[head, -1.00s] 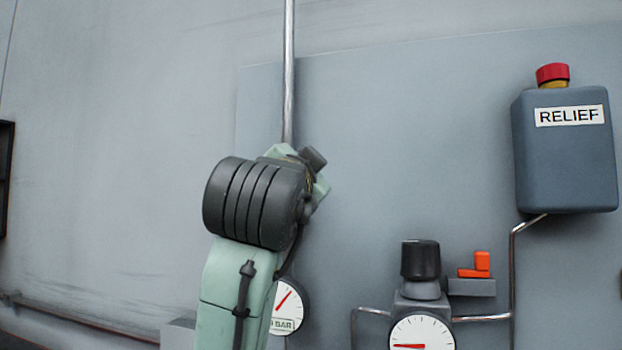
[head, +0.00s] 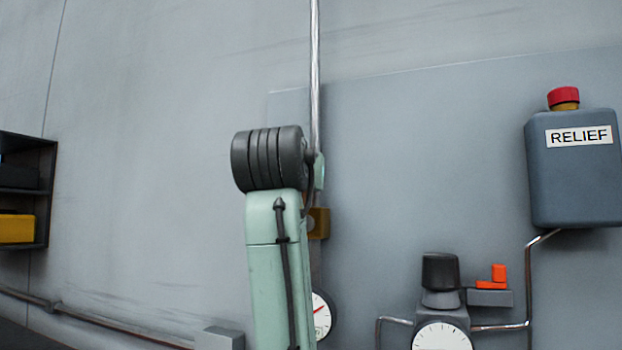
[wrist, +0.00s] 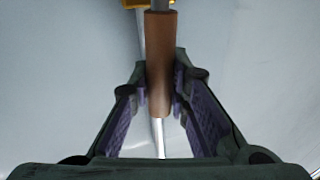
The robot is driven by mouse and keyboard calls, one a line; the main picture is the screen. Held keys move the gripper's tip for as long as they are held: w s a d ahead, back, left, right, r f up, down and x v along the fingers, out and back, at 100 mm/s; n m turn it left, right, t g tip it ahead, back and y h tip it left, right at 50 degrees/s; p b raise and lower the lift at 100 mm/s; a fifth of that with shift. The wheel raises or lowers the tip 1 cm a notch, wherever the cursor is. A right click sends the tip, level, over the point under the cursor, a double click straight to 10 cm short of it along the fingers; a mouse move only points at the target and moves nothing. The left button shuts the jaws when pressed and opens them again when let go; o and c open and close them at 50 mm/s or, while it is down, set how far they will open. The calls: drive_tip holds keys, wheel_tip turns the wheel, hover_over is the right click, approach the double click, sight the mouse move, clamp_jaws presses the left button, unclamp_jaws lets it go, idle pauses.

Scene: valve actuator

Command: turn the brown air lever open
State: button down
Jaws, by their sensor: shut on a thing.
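In the wrist view, the brown air lever (wrist: 160,62) runs lengthwise between the two finger pads of my gripper (wrist: 160,88). The gripper is shut on its sleeve. A yellow brass fitting (wrist: 136,4) shows at the top edge, by the lever's far end. In the head view, my arm hides the lever and the gripper. A brass valve body (head: 319,223) shows just right of my arm, on the line of the vertical pipe (head: 315,75).
A gauge (head: 322,315) is partly hidden beside my arm. To the right are a black-knobbed regulator (head: 440,272), an orange lever (head: 493,279) and the grey RELIEF box (head: 575,175) with a red button. A shelf (head: 45,190) stands at left.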

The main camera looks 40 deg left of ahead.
drive_tip(key=shift+a, duration=0.2)
idle(0.4)
drive_tip(key=c, duration=1.5)
unclamp_jaws()
drive_tip(key=shift+s, duration=0.1)
drive_tip(key=v, duration=1.2)
